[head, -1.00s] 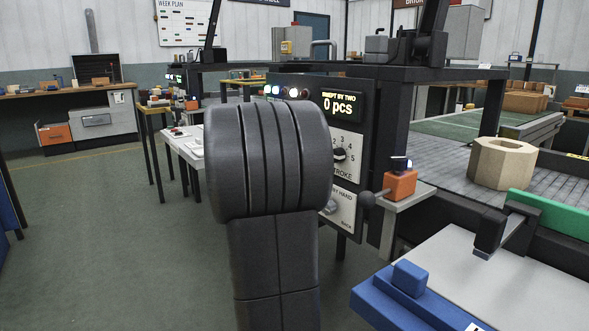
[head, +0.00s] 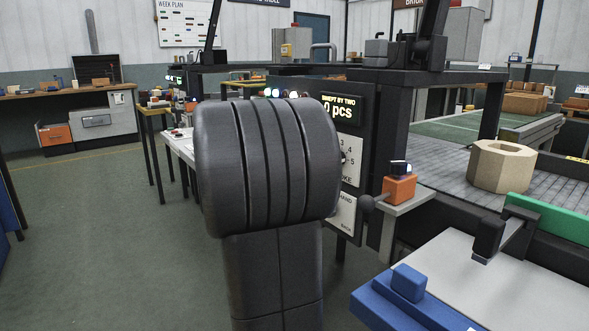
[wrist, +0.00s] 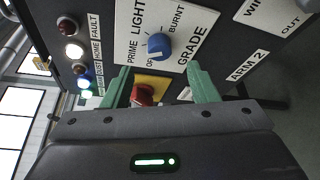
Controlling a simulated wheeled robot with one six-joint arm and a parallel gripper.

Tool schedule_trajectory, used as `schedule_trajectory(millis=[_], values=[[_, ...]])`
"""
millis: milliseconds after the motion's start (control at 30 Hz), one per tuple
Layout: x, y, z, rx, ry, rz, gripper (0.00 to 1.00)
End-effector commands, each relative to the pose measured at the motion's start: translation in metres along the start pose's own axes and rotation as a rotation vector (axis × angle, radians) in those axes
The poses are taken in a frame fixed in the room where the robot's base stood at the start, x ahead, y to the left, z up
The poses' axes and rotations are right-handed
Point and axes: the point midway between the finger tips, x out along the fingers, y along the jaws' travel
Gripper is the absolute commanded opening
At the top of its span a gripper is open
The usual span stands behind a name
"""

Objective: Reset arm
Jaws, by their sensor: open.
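My gripper (wrist: 158,68) shows in the wrist view with its two green fingers spread wide and nothing between their tips. A control panel lies beyond the fingers, with a blue knob (wrist: 160,46) on a white label reading LIGHT, BURNT and GRADE. A red knob (wrist: 143,95) on a yellow plate shows between the fingers, farther back and partly hidden by the gripper body. I cannot tell the gap between fingertips and panel. In the head view my dark arm fills the middle and hides the gripper.
In the head view, a counter display (head: 343,108) reads "0 pcs" behind my arm. An orange block (head: 399,188) with a dark top sits on a ledge to the right. A hollow octagonal block (head: 500,166) stands on the grey bed. Open floor (head: 95,220) lies to the left.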

Motion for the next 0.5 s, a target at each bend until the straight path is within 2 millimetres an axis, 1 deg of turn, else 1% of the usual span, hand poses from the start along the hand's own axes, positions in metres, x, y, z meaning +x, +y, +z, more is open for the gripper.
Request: schedule_trajectory(millis=[33,333,400,500], values=[[0.012,-0.003,0.000,0.000,-0.004,-0.001,0.53],[0.073,-0.002,0.001,0.000,-0.003,0.000,0.53],[0.070,0.006,0.002,-0.019,0.001,-0.007,0.53],[0.070,0.006,0.002,-0.048,0.001,-0.020,0.53]])
